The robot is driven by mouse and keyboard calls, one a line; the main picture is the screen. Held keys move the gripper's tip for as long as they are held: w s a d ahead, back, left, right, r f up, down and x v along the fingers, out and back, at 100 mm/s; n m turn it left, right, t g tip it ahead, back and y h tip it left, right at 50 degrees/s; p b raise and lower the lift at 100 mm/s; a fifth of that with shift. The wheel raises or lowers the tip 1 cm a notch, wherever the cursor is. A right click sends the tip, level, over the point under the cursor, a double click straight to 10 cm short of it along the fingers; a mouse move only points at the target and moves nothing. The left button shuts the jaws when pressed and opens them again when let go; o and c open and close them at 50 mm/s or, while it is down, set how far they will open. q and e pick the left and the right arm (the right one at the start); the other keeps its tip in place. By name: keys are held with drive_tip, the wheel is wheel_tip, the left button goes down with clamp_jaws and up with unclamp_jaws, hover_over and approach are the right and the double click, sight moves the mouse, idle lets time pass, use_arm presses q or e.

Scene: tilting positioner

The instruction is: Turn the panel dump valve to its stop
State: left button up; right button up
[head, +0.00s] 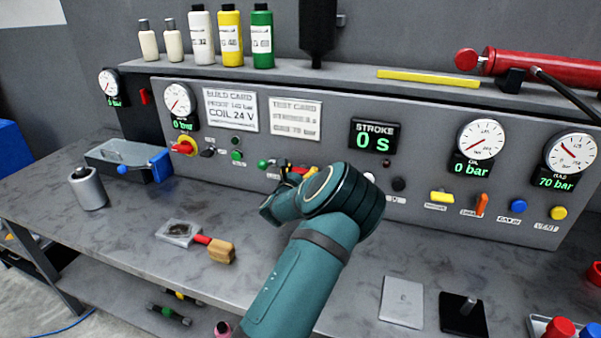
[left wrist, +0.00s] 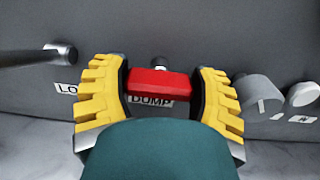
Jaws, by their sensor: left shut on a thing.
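The dump valve (left wrist: 158,84) shows in the left wrist view as a red handle on the grey panel, above a label reading DUMP. My left gripper (left wrist: 160,92) has its yellow fingers on either side of the red handle, shut on it. The handle lies about level in that view. In the head view my left gripper (head: 300,171) is at the panel's lower middle, mostly hidden behind my teal wrist, and a little red and yellow shows past it. My right gripper is not in view.
A lever (left wrist: 40,56) is left of the valve and a grey knob (left wrist: 258,93) right of it, both close to the fingers. The panel (head: 345,180) stands at the back of the bench (head: 150,290). A brush (head: 218,248) lies on the bench.

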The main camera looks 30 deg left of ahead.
use_arm(q)
drive_tip(key=n+b, duration=0.2)
drive_tip(key=n, duration=0.1)
drive_tip(key=shift+f, duration=0.15)
drive_tip(key=n+b, duration=0.2)
drive_tip(key=n, duration=0.2)
drive_tip(key=shift+a, duration=0.1)
drive_tip(key=n+b, duration=0.3)
drive_tip(key=n, duration=0.1)
drive_tip(key=shift+s+f, duration=0.1)
drive_tip(key=n+b, duration=0.1)
drive_tip(key=n, duration=0.2)
drive_tip(key=shift+a, duration=0.1)
drive_tip(key=shift+n, duration=1.6)
drive_tip(key=o, duration=1.2)
drive_tip(key=shift+s, duration=0.1)
